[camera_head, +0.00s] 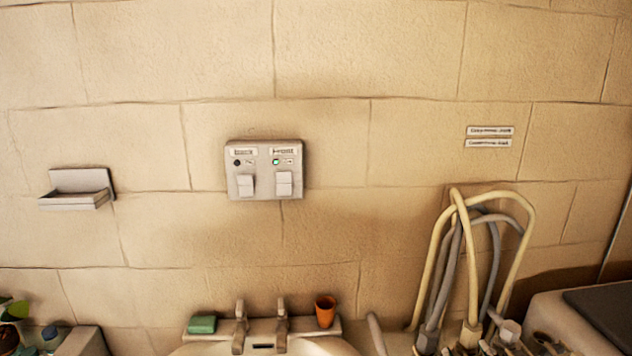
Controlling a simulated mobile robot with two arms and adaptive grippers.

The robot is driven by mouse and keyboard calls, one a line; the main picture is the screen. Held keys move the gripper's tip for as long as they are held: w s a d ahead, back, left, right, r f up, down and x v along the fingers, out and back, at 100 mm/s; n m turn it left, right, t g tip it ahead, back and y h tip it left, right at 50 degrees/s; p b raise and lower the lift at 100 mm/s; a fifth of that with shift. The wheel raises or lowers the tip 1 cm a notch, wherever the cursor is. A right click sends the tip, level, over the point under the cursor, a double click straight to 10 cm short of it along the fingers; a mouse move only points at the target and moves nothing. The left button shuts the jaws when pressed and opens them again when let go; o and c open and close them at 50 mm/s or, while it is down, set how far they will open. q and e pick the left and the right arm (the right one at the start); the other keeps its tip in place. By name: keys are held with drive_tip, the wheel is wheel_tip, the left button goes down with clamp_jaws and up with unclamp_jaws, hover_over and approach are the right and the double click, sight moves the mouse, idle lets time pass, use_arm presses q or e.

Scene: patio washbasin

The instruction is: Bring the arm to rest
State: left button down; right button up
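Neither of my grippers nor my arms shows in the head view. A grey switch box (264,169) is fixed to the stone wall. It has two white rocker switches, and the small light above the right one is green while the one above the left is dark. Below it is the washbasin (190,347) with two taps (240,322). A green soap bar (202,325) lies on the basin ledge at the left, and an orange cup (325,311) stands at the right.
An empty grey soap shelf (72,200) juts from the wall at left. Cream and grey hoses (524,225) arch up at right beside a dark-topped block (600,312). Two small labels (489,137) are above them. A plant (14,312) is at lower left.

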drive_tip(key=s+a+f+m+g+y, duration=0.2)
drive_tip(key=s+a+f+m+g, duration=0.15)
drive_tip(key=s+f+g, duration=1.45)
drive_tip(key=s+a+f+t+b, duration=0.1)
drive_tip(key=s+f, duration=0.2)
drive_tip(key=f, duration=1.3)
drive_tip(key=s+f+t, duration=0.2)
drive_tip(key=f, duration=1.4)
drive_tip(key=s+d+f+g+b, duration=0.1)
drive_tip(key=s+d+f, duration=0.2)
drive_tip(key=s+f, duration=1.3)
drive_tip(key=shift+s+f+n+g, duration=0.3)
drive_tip(key=shift+f+n, duration=0.05)
